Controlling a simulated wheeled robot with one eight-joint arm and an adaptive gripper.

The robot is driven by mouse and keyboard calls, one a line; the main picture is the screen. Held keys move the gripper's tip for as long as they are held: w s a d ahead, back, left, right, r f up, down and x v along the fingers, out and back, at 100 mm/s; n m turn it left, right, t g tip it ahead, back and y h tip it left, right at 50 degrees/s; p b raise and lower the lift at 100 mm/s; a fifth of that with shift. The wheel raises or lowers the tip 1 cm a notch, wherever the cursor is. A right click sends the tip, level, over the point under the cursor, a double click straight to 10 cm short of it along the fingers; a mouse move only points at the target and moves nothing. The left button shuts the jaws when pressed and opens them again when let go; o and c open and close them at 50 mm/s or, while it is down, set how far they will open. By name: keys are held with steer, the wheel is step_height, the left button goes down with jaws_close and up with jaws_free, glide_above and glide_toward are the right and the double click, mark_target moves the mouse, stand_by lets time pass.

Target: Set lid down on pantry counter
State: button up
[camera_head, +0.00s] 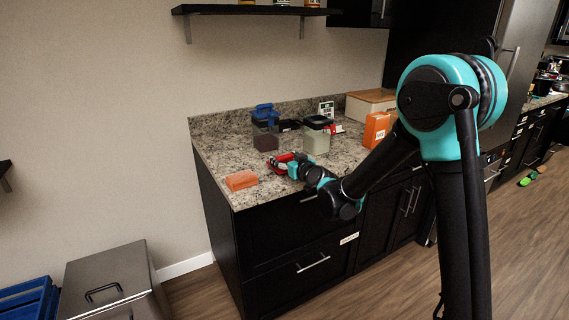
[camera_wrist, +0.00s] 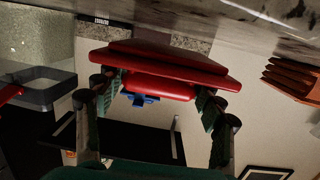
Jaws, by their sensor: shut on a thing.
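The red lid (camera_head: 282,159) is at my gripper (camera_head: 293,168), over the front left part of the pantry counter (camera_head: 218,158). In the wrist view the picture is turned, with the counter (camera_wrist: 250,22) along the top. There my gripper (camera_wrist: 158,88) has a finger on each side of the red lid (camera_wrist: 170,58) and is shut on its raised middle part. The lid's broad side faces the counter. I cannot tell whether it touches the surface.
An orange block (camera_head: 241,180) lies on the counter left of the lid. A blue-topped container (camera_head: 264,125) and a clear container with a dark lid (camera_head: 317,137) stand behind. An orange box (camera_head: 376,129) is to the right. Some bare counter shows around the lid.

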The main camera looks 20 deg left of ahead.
steer(key=shift+f, duration=0.8)
steer(key=o, duration=1.1)
steer(key=shift+f, duration=0.15)
steer(key=shift+o, duration=0.2)
steer(key=shift+s+d, duration=0.1)
steer(key=v, duration=1.1)
steer(key=shift+s+d, duration=0.25)
steer(key=shift+d, duration=0.05)
